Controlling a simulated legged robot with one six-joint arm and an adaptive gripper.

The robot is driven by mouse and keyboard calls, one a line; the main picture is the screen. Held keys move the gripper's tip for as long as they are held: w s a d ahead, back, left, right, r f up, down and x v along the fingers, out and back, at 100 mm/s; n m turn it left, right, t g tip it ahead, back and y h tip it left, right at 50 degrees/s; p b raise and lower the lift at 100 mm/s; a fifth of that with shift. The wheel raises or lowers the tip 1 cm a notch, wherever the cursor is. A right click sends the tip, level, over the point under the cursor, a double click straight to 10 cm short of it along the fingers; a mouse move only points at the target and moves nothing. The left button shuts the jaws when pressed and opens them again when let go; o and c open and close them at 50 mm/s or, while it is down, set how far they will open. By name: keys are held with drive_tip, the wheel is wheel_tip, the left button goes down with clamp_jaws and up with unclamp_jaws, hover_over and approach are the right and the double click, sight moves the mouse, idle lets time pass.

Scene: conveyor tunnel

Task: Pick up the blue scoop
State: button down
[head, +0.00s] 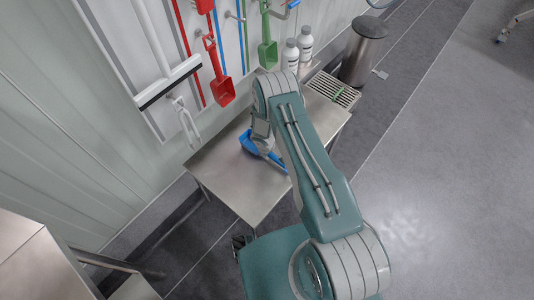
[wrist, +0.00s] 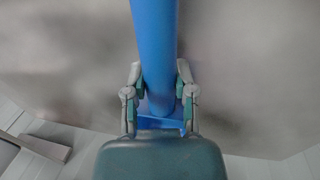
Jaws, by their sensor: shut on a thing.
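The blue scoop (head: 249,142) is over the steel table in the head view, partly hidden by my arm. Its blue handle (wrist: 154,40) runs from the top of the wrist view down between the fingers. My gripper (wrist: 160,95) is shut on the handle, with one finger on each side. A wider blue part shows just below the handle's end, between the fingers. In the head view the fingers are mostly hidden by my arm. I cannot tell whether the scoop touches the table.
The steel table (head: 225,178) is otherwise mostly bare. A drain grate (head: 333,88) and white bottles (head: 290,55) are at its far end. A bin (head: 363,50) stands beyond. Red (head: 222,91) and green (head: 267,53) scoops and a squeegee (head: 168,82) hang on the wall. Open floor lies right.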

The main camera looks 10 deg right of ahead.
wheel_tip(320, 180, up, 2)
drive_tip(key=shift+r, duration=0.25)
drive_tip(key=s+r, duration=0.9)
drive_tip(key=s, duration=0.5)
drive_tip(key=shift+d+r, duration=0.4)
drive_tip(key=shift+d, duration=0.05)
drive_tip(key=c, duration=1.2)
unclamp_jaws()
drive_tip(key=shift+c, duration=0.2)
clamp_jaws()
